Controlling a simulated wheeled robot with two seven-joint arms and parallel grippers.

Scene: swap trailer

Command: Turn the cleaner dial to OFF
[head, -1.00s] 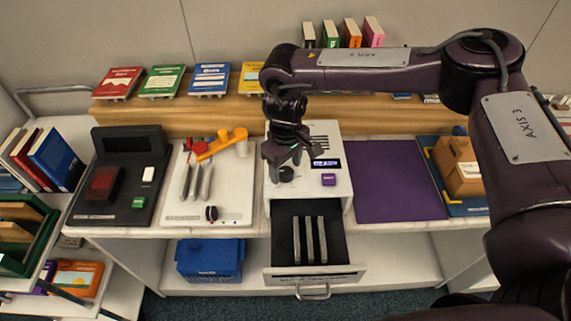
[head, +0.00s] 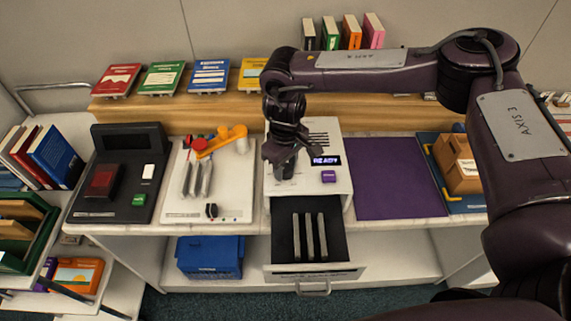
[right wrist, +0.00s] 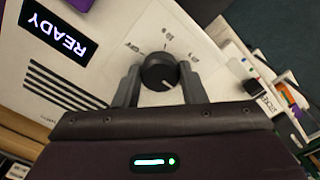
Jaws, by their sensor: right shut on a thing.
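The white cleaner (head: 330,183) stands on the counter at the middle of the head view, its small display (head: 326,160) reading READY. Its round black dial (right wrist: 159,72) shows in the right wrist view, with small printed marks around it and a pale pointer line towards the lower part of its face. My right gripper (right wrist: 157,82) has one finger on each side of the dial and is shut on it. In the head view my right gripper (head: 284,168) is over the cleaner's left part and mostly covers the dial. My left gripper is not in view.
A drawer (head: 313,271) below the cleaner is pulled out, with three grey bars in it. A purple mat (head: 397,178) lies to the right. A white panel (head: 232,195) with an orange lever (head: 222,141) and a black device (head: 118,190) stand to the left.

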